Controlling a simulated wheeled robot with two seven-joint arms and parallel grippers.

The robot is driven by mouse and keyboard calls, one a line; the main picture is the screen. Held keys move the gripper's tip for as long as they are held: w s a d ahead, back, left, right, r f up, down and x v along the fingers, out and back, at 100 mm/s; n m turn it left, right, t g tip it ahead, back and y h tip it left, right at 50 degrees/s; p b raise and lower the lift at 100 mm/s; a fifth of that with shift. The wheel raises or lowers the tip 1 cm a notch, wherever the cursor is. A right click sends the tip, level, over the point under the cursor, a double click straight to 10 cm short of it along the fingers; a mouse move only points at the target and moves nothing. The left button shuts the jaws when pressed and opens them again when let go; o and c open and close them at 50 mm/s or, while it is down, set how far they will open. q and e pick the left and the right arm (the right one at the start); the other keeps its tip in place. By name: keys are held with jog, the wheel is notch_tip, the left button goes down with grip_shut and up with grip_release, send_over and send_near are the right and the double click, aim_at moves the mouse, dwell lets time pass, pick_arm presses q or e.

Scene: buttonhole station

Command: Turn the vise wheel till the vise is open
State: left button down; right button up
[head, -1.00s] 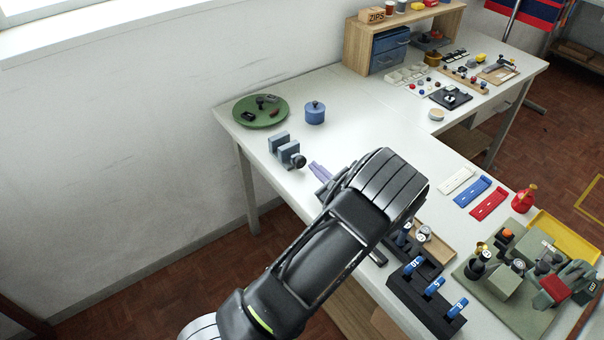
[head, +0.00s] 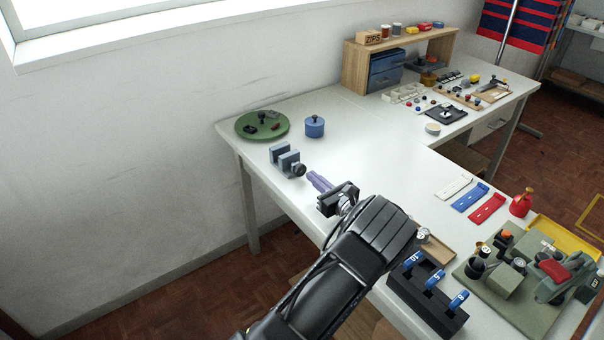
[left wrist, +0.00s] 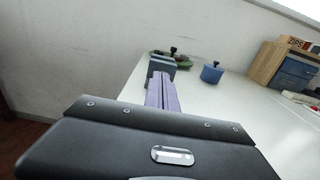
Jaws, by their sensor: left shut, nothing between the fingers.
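The vise (head: 284,157) stands on the white table near its left edge, with two grey-blue jaw blocks and a gap between them. Its dark wheel (head: 299,170) is on the side facing my left gripper. My left gripper (head: 313,178) has its purple fingers shut and empty, pointing at the wheel with a small gap between. In the left wrist view the shut fingers (left wrist: 161,92) point at the vise (left wrist: 160,66), and they hide part of it and the wheel cannot be made out clearly. My right gripper is not in view.
A green round tray (head: 245,132) with small items and a blue lidded pot (head: 315,127) stand behind the vise. A black rack (head: 428,300) with blue-topped tools is at the front right. The table right of the vise is clear.

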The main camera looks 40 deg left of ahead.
aim_at(300, 170)
pick_arm(q)
jog(key=b+x, duration=0.1)
jog(key=x, duration=0.4)
jog(key=shift+f+b, duration=0.15)
jog(key=shift+b, duration=0.2)
jog(key=shift+w+a, duration=0.15)
jog(key=shift+a, duration=0.4)
jog(key=shift+d+b, duration=0.1)
jog(key=shift+b, duration=0.25)
jog(key=shift+w+d+f+b, duration=0.1)
jog(key=shift+w+d+b, duration=0.05)
jog(key=shift+w+b, duration=0.25)
jog(key=shift+w+d+b, duration=0.1)
jog(key=shift+w+b, duration=0.2)
jog(key=shift+b, duration=0.1)
jog(key=shift+r+p, duration=0.3)
jog(key=shift+r, duration=0.25)
